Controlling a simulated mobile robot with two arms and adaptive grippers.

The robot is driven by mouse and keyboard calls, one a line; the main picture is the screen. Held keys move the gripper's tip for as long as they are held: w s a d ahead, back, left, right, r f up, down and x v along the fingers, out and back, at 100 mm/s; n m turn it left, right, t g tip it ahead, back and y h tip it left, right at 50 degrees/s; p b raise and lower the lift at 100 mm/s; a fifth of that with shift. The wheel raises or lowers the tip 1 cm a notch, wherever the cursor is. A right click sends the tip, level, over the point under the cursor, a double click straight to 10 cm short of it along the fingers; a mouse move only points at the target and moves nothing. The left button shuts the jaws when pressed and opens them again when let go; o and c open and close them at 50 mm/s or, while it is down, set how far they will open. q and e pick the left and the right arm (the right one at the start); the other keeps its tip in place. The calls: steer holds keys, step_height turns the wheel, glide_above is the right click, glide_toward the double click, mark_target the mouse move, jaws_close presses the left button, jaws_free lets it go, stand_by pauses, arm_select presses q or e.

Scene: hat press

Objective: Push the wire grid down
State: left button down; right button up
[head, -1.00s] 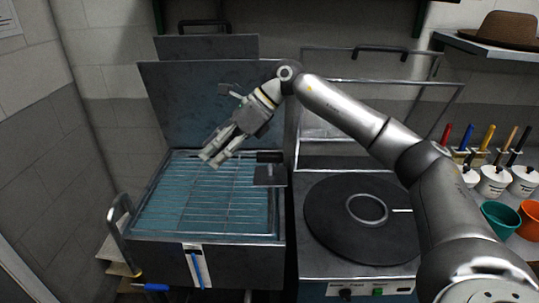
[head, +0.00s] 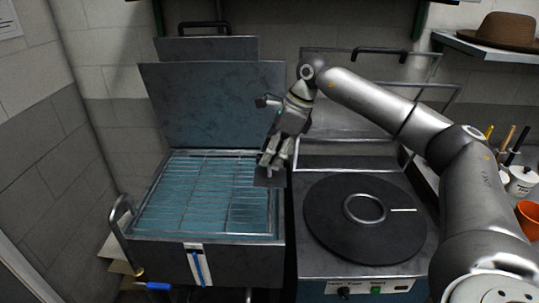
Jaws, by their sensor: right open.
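The wire grid (head: 200,195) lies level in the open, water-filled metal tank (head: 160,252) at left. A small dark plate (head: 268,179) sits at the tank's right edge, beside the grid; its upper part is hidden behind my right gripper. My right gripper (head: 273,164) points downward over this plate at the right edge of the tank. Its fingers are open with nothing seen between them. I cannot tell whether the fingers touch the plate. My left gripper is not in view.
The tank's raised lid (head: 205,105) stands behind the grid. A round black plate with a ring (head: 365,220) sits on the machine to the right. A brown hat (head: 505,30) lies on the shelf. An orange cup (head: 530,218) stands at far right.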

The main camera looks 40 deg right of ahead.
steer(key=shift+x, duration=1)
jaws_close()
